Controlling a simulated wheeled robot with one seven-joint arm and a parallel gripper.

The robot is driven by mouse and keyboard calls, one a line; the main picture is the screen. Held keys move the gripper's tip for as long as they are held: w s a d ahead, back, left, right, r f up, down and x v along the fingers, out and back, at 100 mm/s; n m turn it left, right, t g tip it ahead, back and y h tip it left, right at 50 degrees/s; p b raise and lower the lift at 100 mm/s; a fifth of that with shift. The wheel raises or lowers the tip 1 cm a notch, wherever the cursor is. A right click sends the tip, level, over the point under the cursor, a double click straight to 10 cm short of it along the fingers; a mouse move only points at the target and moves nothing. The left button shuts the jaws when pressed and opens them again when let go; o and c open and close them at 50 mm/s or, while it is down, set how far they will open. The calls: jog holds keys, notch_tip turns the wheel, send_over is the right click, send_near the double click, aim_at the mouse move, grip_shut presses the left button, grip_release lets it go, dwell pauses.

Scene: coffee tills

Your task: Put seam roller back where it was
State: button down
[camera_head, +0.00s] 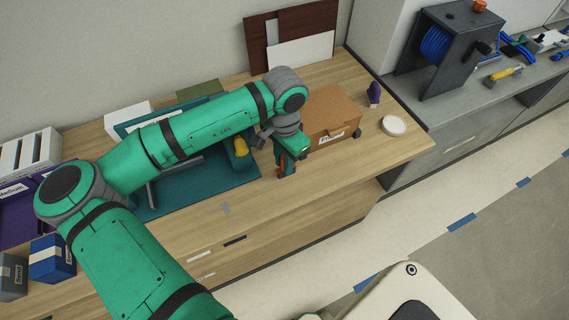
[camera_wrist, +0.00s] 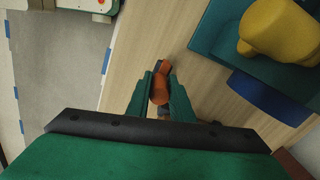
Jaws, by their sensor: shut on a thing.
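My gripper (camera_head: 287,168) is over the wooden counter, near its front edge and in front of the cardboard box. In the wrist view my gripper (camera_wrist: 160,80) has its green fingers closed around an orange handle, which I take to be the seam roller (camera_wrist: 160,90). Its orange part also shows beside the fingers in the head view (camera_head: 278,172). The rest of the roller is mostly hidden by the fingers. I cannot tell whether it touches the counter.
A teal mat (camera_head: 225,187) lies left of my gripper, with a yellow object (camera_head: 241,147) at its right side. A cardboard box (camera_head: 332,112), a purple item (camera_head: 374,93) and a white round dish (camera_head: 394,126) stand to the right. The counter's front strip is mostly clear.

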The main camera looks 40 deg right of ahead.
jog(key=shift+f, duration=0.8)
jog(key=shift+f, duration=0.1)
jog(key=c, duration=1.6)
grip_release()
jog(key=shift+o, duration=0.2)
notch_tip(320, 180, up, 12)
jog(key=shift+r, duration=0.1)
jog(key=shift+d, duration=0.1)
